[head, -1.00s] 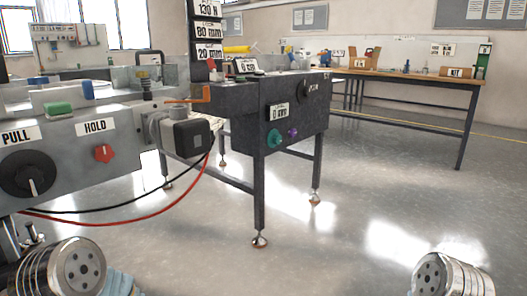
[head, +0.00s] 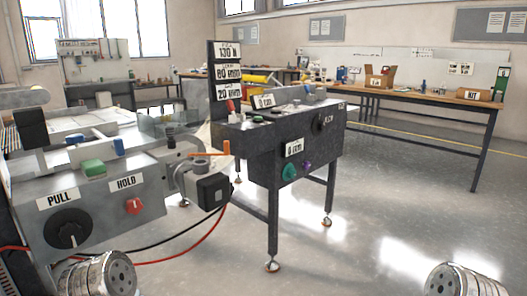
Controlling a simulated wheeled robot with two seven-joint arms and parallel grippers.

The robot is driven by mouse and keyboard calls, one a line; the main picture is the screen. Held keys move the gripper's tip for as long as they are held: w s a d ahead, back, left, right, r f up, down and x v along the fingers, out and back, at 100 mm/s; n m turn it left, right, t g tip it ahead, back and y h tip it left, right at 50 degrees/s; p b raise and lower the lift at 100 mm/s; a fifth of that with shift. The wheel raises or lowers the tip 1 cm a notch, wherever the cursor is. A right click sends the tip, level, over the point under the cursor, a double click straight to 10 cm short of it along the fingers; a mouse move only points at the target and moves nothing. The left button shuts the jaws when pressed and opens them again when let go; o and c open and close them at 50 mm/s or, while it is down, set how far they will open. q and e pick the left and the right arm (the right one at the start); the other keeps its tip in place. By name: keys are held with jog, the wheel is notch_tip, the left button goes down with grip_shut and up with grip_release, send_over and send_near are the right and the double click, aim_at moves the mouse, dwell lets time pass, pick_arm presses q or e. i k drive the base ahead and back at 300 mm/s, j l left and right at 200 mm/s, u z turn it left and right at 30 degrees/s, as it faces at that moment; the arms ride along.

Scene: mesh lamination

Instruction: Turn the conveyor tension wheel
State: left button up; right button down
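A dark machine (head: 262,150) on legs stands ahead. Its front face carries a teal knob (head: 289,172), a small purple knob (head: 307,165) and a black round knob (head: 321,122) near the right end. On the grey machine (head: 100,195) at the left are a black PULL dial (head: 68,229) and a red HOLD knob (head: 134,206). No label naming a tension wheel is readable, so I cannot tell which control it is. Only parts of my arms show at the bottom left and bottom right corners, well short of the controls. Both grippers are out of view.
Black and red cables hang low from the grey machine toward the motor-like block (head: 212,188). A display post (head: 226,72) reads 130 N, 80 mm and 20 mm/s. A wooden workbench (head: 420,92) stands at the back right. The floor (head: 400,220) at the right is clear.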

aim_at(68, 229)
jog(key=u, duration=1.35)
